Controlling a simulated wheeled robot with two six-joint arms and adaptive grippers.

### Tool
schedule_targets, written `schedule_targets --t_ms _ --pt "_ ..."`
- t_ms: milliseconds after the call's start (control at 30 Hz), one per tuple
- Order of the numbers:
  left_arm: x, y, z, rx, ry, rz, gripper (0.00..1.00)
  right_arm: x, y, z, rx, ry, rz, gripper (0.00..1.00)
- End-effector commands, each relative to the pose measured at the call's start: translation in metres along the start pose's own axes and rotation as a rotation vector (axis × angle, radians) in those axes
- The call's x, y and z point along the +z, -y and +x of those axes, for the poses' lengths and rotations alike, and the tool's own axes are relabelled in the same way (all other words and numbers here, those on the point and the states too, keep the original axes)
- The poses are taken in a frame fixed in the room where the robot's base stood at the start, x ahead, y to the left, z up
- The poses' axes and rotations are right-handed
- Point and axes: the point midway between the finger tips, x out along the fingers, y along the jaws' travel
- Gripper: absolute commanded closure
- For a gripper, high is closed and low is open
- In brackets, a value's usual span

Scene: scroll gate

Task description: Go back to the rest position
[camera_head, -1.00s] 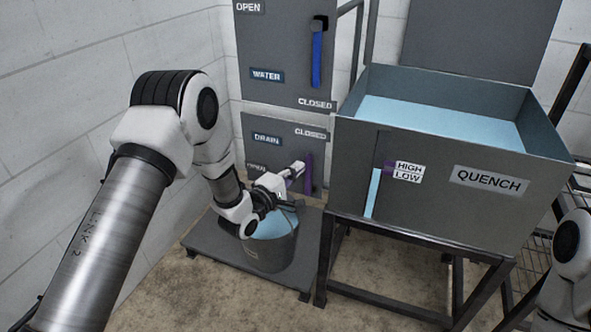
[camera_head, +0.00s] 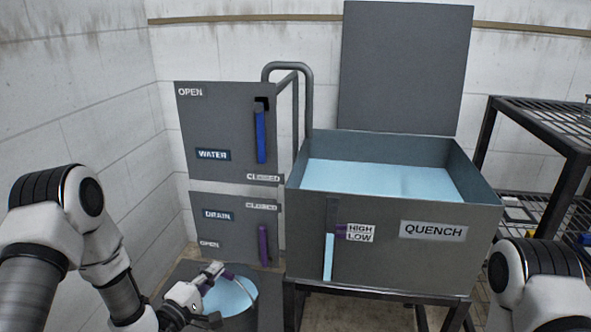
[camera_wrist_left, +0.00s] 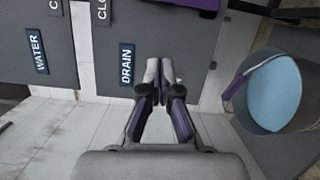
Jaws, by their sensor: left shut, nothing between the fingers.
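My left gripper (camera_head: 212,270) is shut and empty, near the left rim of the bucket in the head view. In the left wrist view its purple-sided fingers (camera_wrist_left: 158,75) meet in front of the DRAIN panel. The DRAIN panel (camera_head: 225,233) has a purple lever (camera_head: 263,245) that hangs upright, apart from the fingers. The WATER panel (camera_head: 215,125) above has a blue lever (camera_head: 261,135) pointing down toward CLOSED. My right arm (camera_head: 540,285) shows at the lower right; its gripper is out of view.
The grey QUENCH tank (camera_head: 400,262) holds light blue liquid and has a HIGH/LOW gauge (camera_head: 329,257). A bucket (camera_head: 240,318) of blue liquid stands below the panels; it also shows in the left wrist view (camera_wrist_left: 240,115). A wire shelf (camera_head: 555,125) stands at right.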

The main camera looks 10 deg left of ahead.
Motion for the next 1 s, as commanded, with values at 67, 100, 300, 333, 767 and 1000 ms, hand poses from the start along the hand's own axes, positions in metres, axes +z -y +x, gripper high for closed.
schedule_targets --t_ms 67,100,300,333,767,1000 --pt "0.019 0.030 -0.008 -0.068 0.032 -0.005 1.00 0.000 0.000 0.000 0.000 0.000 0.000 0.60" --pt "0.031 0.052 -0.017 -0.130 0.039 -0.012 1.00 0.000 0.000 0.000 0.000 0.000 0.000 0.60" --pt "0.071 0.184 -0.117 -0.705 0.091 0.288 1.00 0.000 0.000 0.000 0.000 0.000 0.000 0.60" --pt "0.074 0.198 -0.136 -0.791 0.120 0.358 1.00 0.000 0.000 0.000 0.000 0.000 0.000 0.60" --pt "0.088 0.245 -0.322 -1.409 0.921 1.026 1.00 0.000 0.000 0.000 0.000 0.000 0.000 0.60" --pt "0.097 0.152 -0.320 -1.400 0.918 1.033 1.00 0.000 0.001 -0.094 0.000 -0.001 0.000 0.60"
